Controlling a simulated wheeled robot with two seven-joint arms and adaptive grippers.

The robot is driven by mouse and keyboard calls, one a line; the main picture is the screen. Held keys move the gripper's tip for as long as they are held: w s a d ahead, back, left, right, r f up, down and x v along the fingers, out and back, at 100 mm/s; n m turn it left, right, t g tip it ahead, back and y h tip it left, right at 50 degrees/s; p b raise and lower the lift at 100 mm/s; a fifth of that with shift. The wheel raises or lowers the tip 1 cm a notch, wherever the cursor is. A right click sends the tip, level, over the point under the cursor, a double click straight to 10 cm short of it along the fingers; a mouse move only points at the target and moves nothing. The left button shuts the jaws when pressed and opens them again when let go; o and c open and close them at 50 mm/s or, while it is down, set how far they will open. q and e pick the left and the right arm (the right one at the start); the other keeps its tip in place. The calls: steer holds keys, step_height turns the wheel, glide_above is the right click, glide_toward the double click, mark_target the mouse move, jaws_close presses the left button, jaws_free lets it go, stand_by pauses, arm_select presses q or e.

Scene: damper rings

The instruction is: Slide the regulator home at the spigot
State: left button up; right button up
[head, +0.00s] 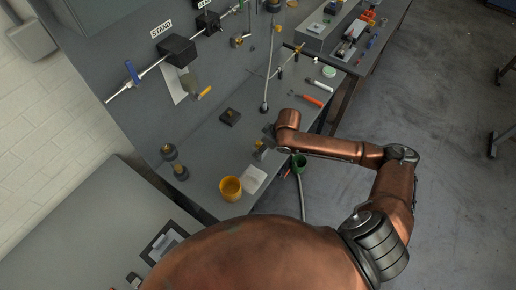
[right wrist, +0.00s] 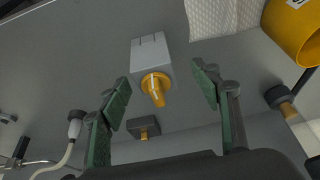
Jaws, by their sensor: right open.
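No part is labelled regulator or spigot, so I cannot tell for sure which they are. In the right wrist view, a light grey block (right wrist: 150,54) carries an orange-yellow collar and stub (right wrist: 156,86) that points toward the camera. My right gripper (right wrist: 160,73) is open, its green-padded fingers to either side of the stub; no contact shows. A dark block with an orange stub (right wrist: 144,127) is lower in that view. In the head view, a black block (head: 230,117) sits on the bench, and my right gripper (head: 267,140) is beside the grey block (head: 259,152). My left gripper is not in view.
A yellow cup (head: 230,189) and a white cloth (head: 254,180) are near the front bench edge. Two dark knobs with brass tops (head: 168,152) are at left. A rod with a black clamp (head: 178,51) is behind.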

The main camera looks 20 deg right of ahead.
steer(key=f, duration=0.1)
steer(key=w+f, duration=0.1)
steer(key=f, duration=0.1)
steer(key=shift+d, duration=0.1)
steer(key=x, duration=0.2)
steer(key=shift+w+f, duration=0.15)
steer(key=shift+f, duration=0.05)
steer(key=c, duration=1.2)
steer(key=shift+r, duration=0.1)
jaws_close()
